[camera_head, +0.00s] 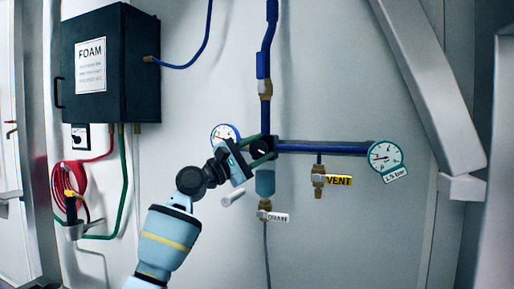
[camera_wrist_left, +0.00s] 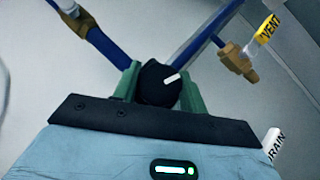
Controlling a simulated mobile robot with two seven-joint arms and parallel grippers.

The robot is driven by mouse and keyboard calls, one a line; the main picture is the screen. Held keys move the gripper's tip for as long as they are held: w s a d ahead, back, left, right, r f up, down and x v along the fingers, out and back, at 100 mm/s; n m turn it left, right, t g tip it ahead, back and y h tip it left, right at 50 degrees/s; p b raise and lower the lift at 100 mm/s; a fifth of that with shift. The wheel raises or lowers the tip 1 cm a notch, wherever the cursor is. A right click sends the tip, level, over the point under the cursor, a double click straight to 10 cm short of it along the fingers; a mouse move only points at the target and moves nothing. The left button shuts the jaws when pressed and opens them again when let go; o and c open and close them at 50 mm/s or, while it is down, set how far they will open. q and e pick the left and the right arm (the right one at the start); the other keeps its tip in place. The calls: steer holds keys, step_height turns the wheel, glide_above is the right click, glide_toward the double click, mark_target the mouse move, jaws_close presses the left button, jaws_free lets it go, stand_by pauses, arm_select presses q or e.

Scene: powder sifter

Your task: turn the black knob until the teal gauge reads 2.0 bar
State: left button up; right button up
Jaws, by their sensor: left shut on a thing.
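The black knob (camera_wrist_left: 157,84) sits between the green fingers of my left gripper (camera_wrist_left: 158,88) in the left wrist view. The fingers are shut on it from both sides. A white mark on the knob points to the upper right in that view. In the head view my left gripper (camera_head: 262,149) is at the pipe junction and covers much of the knob. The teal gauge (camera_head: 385,156) is at the right end of the horizontal blue pipe, with a tag below it. Its needle is too small to read exactly. My right gripper is not in view.
A second gauge (camera_head: 225,136) with a blue rim is partly hidden behind my left gripper. A yellow VENT tag (camera_head: 338,181) and a DRAIN tag (camera_head: 278,217) hang by brass valves below the pipe. A dark FOAM box (camera_head: 112,100) is at upper left. A grey diagonal beam (camera_head: 428,85) stands right.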

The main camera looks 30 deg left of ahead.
arm_select(q)
steer(key=m+g+p, duration=0.1)
steer(key=m, duration=0.1)
steer(key=r+m+g+p, duration=0.1)
steer(key=g, duration=0.1)
steer(key=shift+s+m, duration=0.2)
steer(key=shift+m, duration=0.2)
steer(key=shift+f+m+g+p, duration=0.1)
steer(key=shift+m+g+p, duration=0.2)
steer(key=shift+m, duration=0.1)
steer(key=shift+w+f+m+g+y+p, duration=0.15)
steer(key=shift+m+g+y+p, duration=0.15)
steer(key=shift+m+g, duration=0.3)
steer(key=shift+f+m+g+y, duration=0.3)
steer(key=shift+m+g+y, duration=0.45)
steer(key=shift+m, duration=0.25)
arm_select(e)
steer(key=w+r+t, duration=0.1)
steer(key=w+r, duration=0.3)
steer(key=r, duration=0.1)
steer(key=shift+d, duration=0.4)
arm_select(q)
steer(key=o, duration=1)
steer(key=shift+w, duration=0.1)
steer(key=shift+c, duration=0.2)
